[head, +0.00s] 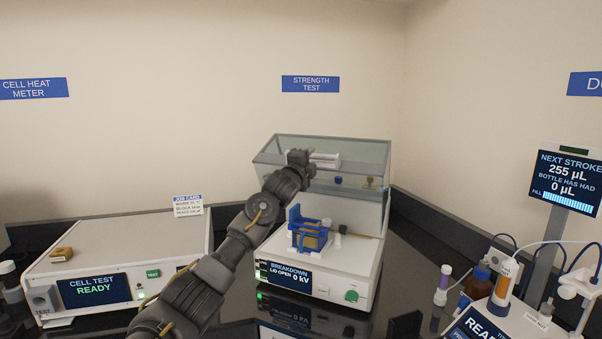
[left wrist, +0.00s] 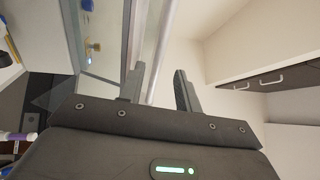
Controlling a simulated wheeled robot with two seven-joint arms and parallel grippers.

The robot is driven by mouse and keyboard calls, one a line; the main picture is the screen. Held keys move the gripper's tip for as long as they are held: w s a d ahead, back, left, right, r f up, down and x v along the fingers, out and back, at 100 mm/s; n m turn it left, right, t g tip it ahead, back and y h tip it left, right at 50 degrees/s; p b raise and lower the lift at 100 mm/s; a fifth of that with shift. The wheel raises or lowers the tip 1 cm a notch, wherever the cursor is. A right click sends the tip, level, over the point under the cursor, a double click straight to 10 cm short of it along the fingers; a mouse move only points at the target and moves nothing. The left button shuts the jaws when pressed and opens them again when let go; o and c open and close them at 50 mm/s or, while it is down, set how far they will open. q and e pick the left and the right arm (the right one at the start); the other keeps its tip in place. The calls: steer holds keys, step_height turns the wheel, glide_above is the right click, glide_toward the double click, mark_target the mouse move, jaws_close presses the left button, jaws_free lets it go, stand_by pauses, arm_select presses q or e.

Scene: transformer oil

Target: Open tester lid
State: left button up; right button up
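The strength tester (head: 318,275) stands on the bench at the centre of the head view. Its clear lid (head: 355,160) is raised, and its screen (head: 290,277) reads "LID OPEN" and 0 kV. A blue and yellow test cell (head: 308,232) sits in the open top. My left gripper (head: 300,158) is up in front of the raised lid. In the left wrist view its fingers (left wrist: 160,72) are apart, with a pale lid edge or bar (left wrist: 166,50) running between them. Whether either finger touches it is unclear. My right gripper is not seen.
The cell heat meter (head: 120,260) stands on the left, partly behind my left arm.

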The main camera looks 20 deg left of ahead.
arm_select(q)
steer(key=s+f+b, duration=0.1)
steer(key=s+b, duration=0.2)
steer(key=s, duration=0.5)
steer(key=shift+s+a+f+b, duration=0.15)
steer(key=shift+s+a+b, duration=0.15)
steer(key=shift+b, duration=0.1)
